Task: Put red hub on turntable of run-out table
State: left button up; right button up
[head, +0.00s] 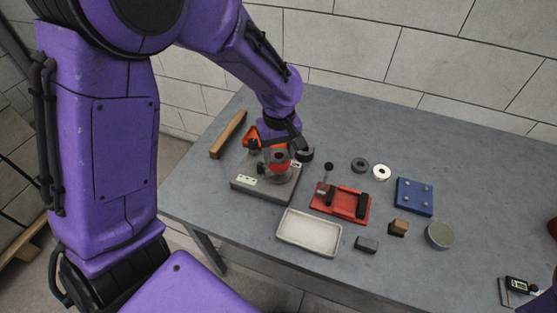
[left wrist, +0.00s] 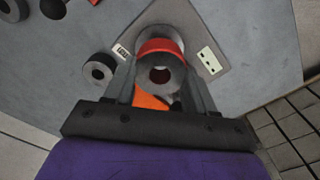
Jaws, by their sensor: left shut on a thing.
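The red hub (head: 279,157) has a red flange and a grey bored boss. In the left wrist view the hub (left wrist: 161,46) sits between the two fingers with its bore facing the camera. My left gripper (head: 284,145) is shut on it, above the round grey turntable (head: 279,178) of the run-out table (head: 260,191). The run-out table's grey base also shows in the left wrist view (left wrist: 208,28). The hub looks over the turntable, but I cannot tell whether it touches. The fingers and hub hide much of the turntable. My right gripper is not in view.

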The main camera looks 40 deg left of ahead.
aim_at(278, 161)
pick_arm(q)
jog(key=shift+w+a+f, duration=0.1)
jog(key=shift+f, duration=0.8)
jog(key=shift+w+a+f, duration=0.1)
jog(key=shift+f, duration=0.8)
jog(key=shift+f, duration=0.15)
jog(key=o, duration=1.1)
jog(key=shift+s, duration=0.1)
notch_tip(278, 161, up, 12)
jog(key=shift+r+p, duration=0.2)
jog(key=shift+p, duration=0.15)
